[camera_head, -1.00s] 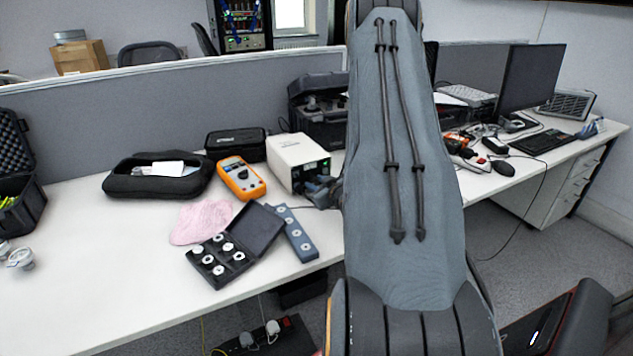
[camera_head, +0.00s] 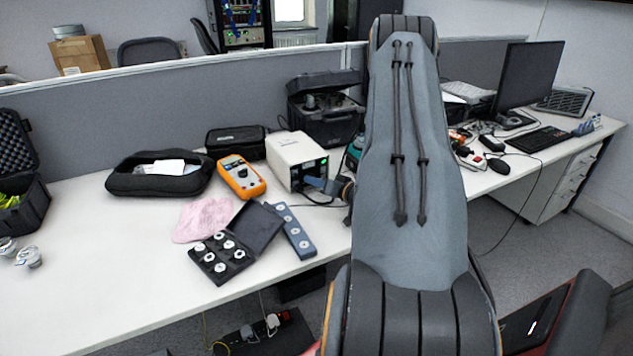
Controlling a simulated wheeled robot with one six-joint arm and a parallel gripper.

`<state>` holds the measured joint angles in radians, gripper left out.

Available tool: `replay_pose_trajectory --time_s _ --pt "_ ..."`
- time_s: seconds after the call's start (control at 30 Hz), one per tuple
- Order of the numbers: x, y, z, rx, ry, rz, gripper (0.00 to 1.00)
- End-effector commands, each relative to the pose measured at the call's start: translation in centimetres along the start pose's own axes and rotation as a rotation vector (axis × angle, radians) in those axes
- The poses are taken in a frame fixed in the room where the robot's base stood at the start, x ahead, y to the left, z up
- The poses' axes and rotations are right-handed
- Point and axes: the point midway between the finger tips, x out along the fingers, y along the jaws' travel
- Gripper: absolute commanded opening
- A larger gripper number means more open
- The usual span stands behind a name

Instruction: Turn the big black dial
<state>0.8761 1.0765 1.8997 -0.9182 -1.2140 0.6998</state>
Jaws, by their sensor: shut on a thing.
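The white instrument box (camera_head: 291,150) stands on the table, its front panel (camera_head: 314,168) with small lit displays facing right and towards me. My gripper (camera_head: 316,183) is at the lower part of this panel, reaching in from the right. It is small in the picture and partly hidden by my own arm. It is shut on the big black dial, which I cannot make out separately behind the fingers. How far the dial is turned cannot be seen.
An orange multimeter (camera_head: 241,177) and a black pouch (camera_head: 158,175) lie left of the box. A black case of white discs (camera_head: 221,256) and a blue-grey bar (camera_head: 290,232) lie in front. An open black case (camera_head: 326,112) stands behind.

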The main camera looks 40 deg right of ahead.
Motion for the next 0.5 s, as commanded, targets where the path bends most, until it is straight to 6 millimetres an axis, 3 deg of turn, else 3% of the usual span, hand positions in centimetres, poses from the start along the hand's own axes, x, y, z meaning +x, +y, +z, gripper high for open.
replay_pose_trajectory --time_s 0.5 --pt "-0.01 0.09 0.0 0.067 0.004 -0.023 0.06"
